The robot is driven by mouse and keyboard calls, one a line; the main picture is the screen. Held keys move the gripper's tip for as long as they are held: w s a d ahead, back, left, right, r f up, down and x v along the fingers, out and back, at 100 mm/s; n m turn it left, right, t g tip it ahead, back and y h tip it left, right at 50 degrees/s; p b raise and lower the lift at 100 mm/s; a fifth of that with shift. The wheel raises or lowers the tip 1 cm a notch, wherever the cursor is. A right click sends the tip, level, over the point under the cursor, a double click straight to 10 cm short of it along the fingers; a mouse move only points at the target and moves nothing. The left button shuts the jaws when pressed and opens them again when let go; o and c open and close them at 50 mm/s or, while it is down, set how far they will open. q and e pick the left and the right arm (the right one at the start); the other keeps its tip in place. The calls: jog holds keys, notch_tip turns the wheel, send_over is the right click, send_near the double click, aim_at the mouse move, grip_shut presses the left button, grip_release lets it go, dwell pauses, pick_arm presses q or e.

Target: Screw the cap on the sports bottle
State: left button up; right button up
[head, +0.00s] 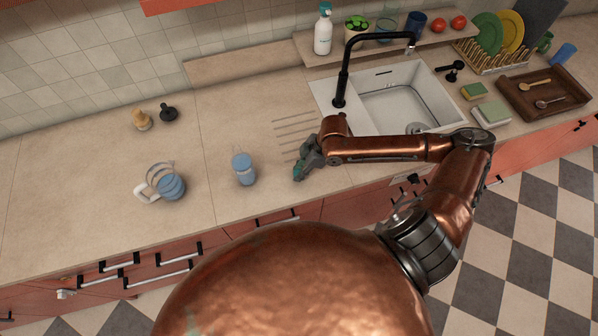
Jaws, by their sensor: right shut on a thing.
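My left gripper is not in view.
A blue jug with a pale handle (171,187) stands left of the bottle. A small tan bottle (141,119) and a black stopper-like item (168,112) stand behind. The sink (405,108) with its black tap (342,85) is right. Bare counter surrounds the bottle.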

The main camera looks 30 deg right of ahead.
jog(key=shift+r, duration=0.35)
notch_tip(320, 180, up, 2)
jog(key=shift+r, duration=0.15)
jog(key=s+a+r+p, duration=0.8)
jog(key=s+r+p, duration=0.2)
jog(key=s+p, duration=0.1)
jog(key=shift+s+p, duration=0.25)
jog(key=shift+p, duration=0.65)
jog(key=shift+f, duration=0.1)
jog(key=m+t+h+b, duration=0.15)
jog(key=m+b, duration=0.35)
jog(key=b, duration=0.5)
send_over(295, 173)
jog(key=s+a, duration=0.2)
jog(key=a, duration=0.4)
notch_tip(295, 173, down, 3)
jog(key=w+r+m+h+b, duration=0.2)
jog(key=w+m+b, duration=0.5)
jog(key=b, duration=0.3)
jog(key=shift+w+d+t, duration=0.4)
jog(key=shift+w+t, duration=0.05)
jog(key=shift+w, duration=0.25)
